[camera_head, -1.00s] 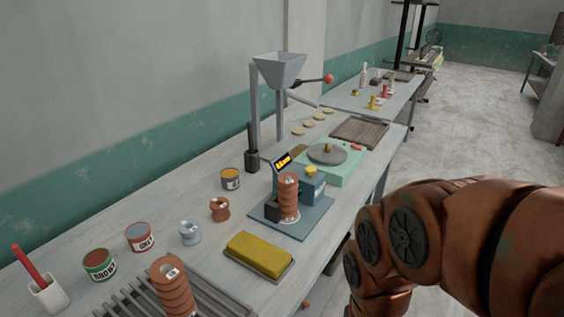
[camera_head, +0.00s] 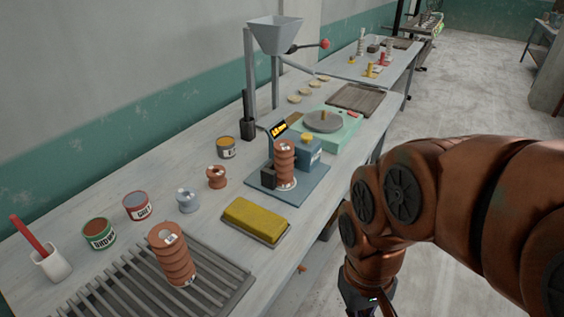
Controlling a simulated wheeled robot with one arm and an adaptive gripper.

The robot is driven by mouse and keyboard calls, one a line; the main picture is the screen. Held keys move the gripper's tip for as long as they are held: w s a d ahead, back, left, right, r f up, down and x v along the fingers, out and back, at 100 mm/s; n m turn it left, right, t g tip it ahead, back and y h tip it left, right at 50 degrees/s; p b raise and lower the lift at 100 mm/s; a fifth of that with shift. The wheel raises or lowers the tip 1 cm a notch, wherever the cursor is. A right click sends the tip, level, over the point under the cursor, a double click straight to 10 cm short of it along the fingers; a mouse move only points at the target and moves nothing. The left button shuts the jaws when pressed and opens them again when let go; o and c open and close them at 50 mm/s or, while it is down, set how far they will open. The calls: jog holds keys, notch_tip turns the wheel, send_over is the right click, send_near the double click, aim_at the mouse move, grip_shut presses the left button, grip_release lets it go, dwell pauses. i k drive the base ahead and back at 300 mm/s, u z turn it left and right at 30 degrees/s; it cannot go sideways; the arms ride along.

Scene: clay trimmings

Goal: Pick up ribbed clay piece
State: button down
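Two ribbed clay pieces are in the head view. One reddish-brown ribbed cylinder (camera_head: 172,258) stands upright on the slatted rack at the near end of the bench. A similar ribbed cylinder (camera_head: 285,163) stands on the blue device in the middle of the bench. I cannot tell which one the task names. My gripper (camera_head: 368,305) is at the bottom edge, off the bench's front side and apart from both pieces. Its dark end is partly cut off, so its fingers cannot be made out.
A yellow sponge (camera_head: 256,220) in a tray lies near the front edge. Paint cans (camera_head: 99,234), small spools (camera_head: 216,177) and a hopper stand (camera_head: 275,35) line the back. A small orange-brown bit (camera_head: 302,268) lies below the bench edge. Floor to the right is open.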

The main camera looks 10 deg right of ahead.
aim_at(284, 152)
jog(key=u, duration=2.85)
jog(key=k, duration=1.45)
jog(key=z, duration=0.75)
jog(key=i, duration=0.45)
jog(key=u, duration=0.05)
